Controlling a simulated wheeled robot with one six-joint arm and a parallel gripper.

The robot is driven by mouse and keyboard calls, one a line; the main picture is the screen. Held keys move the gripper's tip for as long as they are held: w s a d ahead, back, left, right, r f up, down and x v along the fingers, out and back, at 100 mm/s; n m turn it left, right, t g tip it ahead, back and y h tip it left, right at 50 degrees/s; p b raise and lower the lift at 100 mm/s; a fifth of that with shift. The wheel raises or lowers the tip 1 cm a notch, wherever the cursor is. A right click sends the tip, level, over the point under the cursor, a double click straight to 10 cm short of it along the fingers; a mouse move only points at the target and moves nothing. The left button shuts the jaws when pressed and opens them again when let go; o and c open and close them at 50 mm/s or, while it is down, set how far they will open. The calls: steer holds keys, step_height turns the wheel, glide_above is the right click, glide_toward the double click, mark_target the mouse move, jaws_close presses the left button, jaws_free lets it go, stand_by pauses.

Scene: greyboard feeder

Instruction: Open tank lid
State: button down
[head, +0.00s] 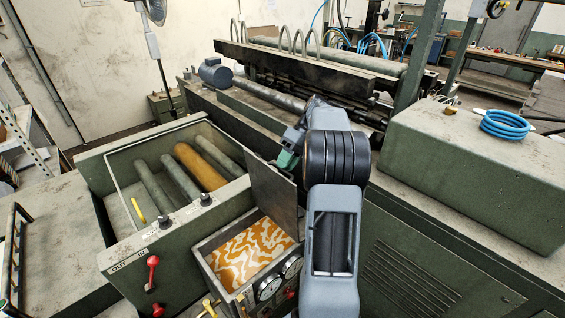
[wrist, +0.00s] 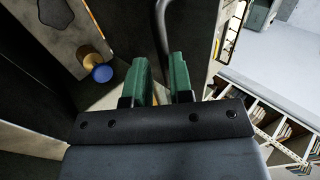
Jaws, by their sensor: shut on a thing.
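The tank (head: 207,258) is a grey metal box at the front of the machine, with an orange and white patterned surface showing inside. Its lid (head: 272,196) is a dark grey plate, standing raised and steeply tilted at the tank's back right side. My gripper (head: 289,156) is at the lid's upper edge, partly hidden by my arm. In the wrist view its green fingers (wrist: 162,72) are around a dark curved bar (wrist: 162,25), seemingly the lid's handle, and shut on it. The exact contact is hard to see.
Left of the tank is an open trough with several rollers (head: 195,165). A red lever (head: 152,270) and gauges (head: 270,288) are at the front. A green cabinet with a blue hose coil (head: 505,124) stands to the right.

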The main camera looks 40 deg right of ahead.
steer(key=shift+s+d+f, duration=0.15)
steer(key=shift+f, duration=1.15)
steer(key=c, duration=1.3)
jaws_free()
steer(key=shift+c, duration=0.2)
steer(key=shift+o, duration=0.9)
steer(key=shift+w+d+f, duration=0.1)
steer(key=shift+w+d, duration=0.15)
steer(key=shift+w, duration=0.05)
steer(key=s+r, duration=0.1)
steer(key=r, duration=0.2)
steer(key=s+a+r+b, duration=0.1)
steer(key=s+r, duration=0.1)
steer(key=r, duration=0.1)
steer(key=s+a+r+b, duration=0.1)
steer(key=r, duration=0.1)
steer(key=shift+s+a+r, duration=0.1)
steer(key=shift+s+r, duration=0.1)
steer(key=shift+r, duration=0.2)
steer(key=s+a+r+p, duration=0.2)
steer(key=s+a+r, duration=0.2)
steer(key=s, duration=0.4)
steer(key=shift+s+r, duration=0.25)
steer(key=shift+r, duration=0.15)
